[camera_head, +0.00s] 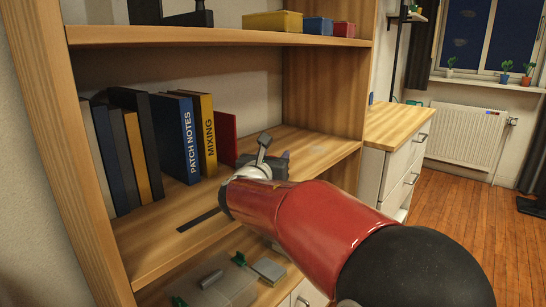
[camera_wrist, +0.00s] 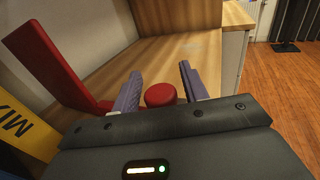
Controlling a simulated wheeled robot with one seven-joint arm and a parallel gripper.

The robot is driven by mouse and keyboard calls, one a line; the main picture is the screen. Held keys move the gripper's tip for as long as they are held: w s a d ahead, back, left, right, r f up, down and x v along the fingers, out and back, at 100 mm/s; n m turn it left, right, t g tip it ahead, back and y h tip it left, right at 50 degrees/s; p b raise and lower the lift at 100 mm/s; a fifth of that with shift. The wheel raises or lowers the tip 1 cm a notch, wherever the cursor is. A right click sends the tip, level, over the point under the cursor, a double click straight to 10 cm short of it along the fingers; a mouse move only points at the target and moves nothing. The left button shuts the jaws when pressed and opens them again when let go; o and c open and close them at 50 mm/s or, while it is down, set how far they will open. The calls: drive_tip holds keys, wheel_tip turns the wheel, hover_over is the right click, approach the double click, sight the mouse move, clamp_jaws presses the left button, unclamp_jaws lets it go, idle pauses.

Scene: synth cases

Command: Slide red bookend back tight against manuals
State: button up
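The red bookend (camera_head: 227,140) stands on the middle shelf just right of the yellow MIXING manual (camera_head: 207,135). The blue PATCH NOTES manual (camera_head: 178,140) and several others stand further left. In the wrist view, the bookend's upright plate (camera_wrist: 50,62) rises at left, with the yellow manual (camera_wrist: 28,128) beyond it. I cannot tell how wide any gap between them is. My gripper (camera_head: 265,160) is over the shelf, right of the bookend. Its fingers (camera_wrist: 160,82) are apart, with a red round knob (camera_wrist: 160,95) between them. The knob's link to the bookend is hidden.
The shelf (camera_head: 315,145) is bare toward the right side panel (camera_head: 322,85). A dark strip (camera_head: 198,220) lies near its front edge. The upper shelf (camera_head: 220,36) holds several boxes. A lower shelf holds small items (camera_head: 268,269). A wooden-topped cabinet (camera_head: 400,125) stands at right.

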clamp_jaws()
drive_tip(key=s+a, duration=0.2)
drive_tip(key=s, duration=0.1)
drive_tip(key=s+a, duration=0.3)
drive_tip(key=s, duration=0.1)
drive_tip(key=s+a, duration=0.3)
drive_tip(key=s, duration=0.1)
drive_tip(key=shift+a, duration=0.25)
drive_tip(key=shift+o, duration=0.9)
unclamp_jaws()
drive_tip(key=b+v, duration=0.1)
drive_tip(key=v, duration=0.6)
drive_tip(key=shift+s+a, duration=0.15)
drive_tip(key=shift+s, duration=0.15)
